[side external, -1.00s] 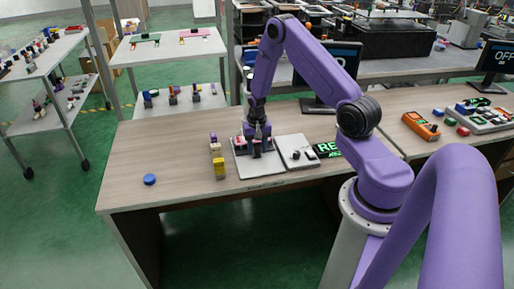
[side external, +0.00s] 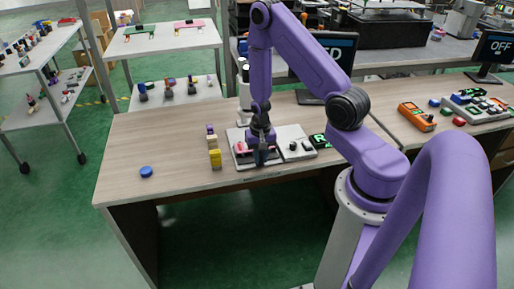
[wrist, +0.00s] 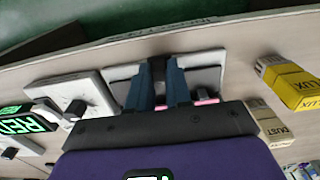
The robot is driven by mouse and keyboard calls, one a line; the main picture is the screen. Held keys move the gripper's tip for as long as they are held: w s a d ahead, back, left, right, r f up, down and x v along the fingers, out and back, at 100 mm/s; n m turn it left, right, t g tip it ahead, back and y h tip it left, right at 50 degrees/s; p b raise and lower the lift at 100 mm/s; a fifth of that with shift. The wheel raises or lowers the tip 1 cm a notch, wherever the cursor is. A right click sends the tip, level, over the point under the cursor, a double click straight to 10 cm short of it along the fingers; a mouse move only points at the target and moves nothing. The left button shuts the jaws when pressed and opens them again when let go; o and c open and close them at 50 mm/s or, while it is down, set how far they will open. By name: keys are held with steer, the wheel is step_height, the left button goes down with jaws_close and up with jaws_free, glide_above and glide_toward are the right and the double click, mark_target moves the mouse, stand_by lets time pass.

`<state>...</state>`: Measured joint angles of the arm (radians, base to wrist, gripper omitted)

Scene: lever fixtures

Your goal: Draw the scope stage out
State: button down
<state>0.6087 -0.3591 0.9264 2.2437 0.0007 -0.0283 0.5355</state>
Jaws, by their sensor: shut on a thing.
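My gripper (side external: 262,156) points down over a light grey plate (side external: 236,162) near the table's front edge. In the wrist view its two blue-grey fingers (wrist: 157,85) are shut on a dark upright piece (wrist: 157,68), which I take for the scope stage's grip. Pink-red parts (side external: 241,149) show on the plate beside the gripper. In the wrist view a pink bit (wrist: 207,102) shows beside the right finger. My gripper hides much of the stage.
Yellow block (side external: 215,159) and smaller blocks stand left of the plate. A blue disc (side external: 147,172) lies further left. A second plate with a dark knob (side external: 293,145) and a green-lit display (side external: 320,141) are to the right. A monitor (side external: 325,62) stands behind.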

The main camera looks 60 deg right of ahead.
steer(key=shift+s+a, duration=0.55)
steer(key=shift+a, duration=0.05)
steer(key=c, duration=1)
jaws_free()
steer(key=shift+c, duration=0.2)
steer(key=shift+r, duration=0.1)
steer(key=shift+w+d+r, duration=0.1)
steer(key=shift+r, duration=0.55)
step_height(320, 180, up, 16)
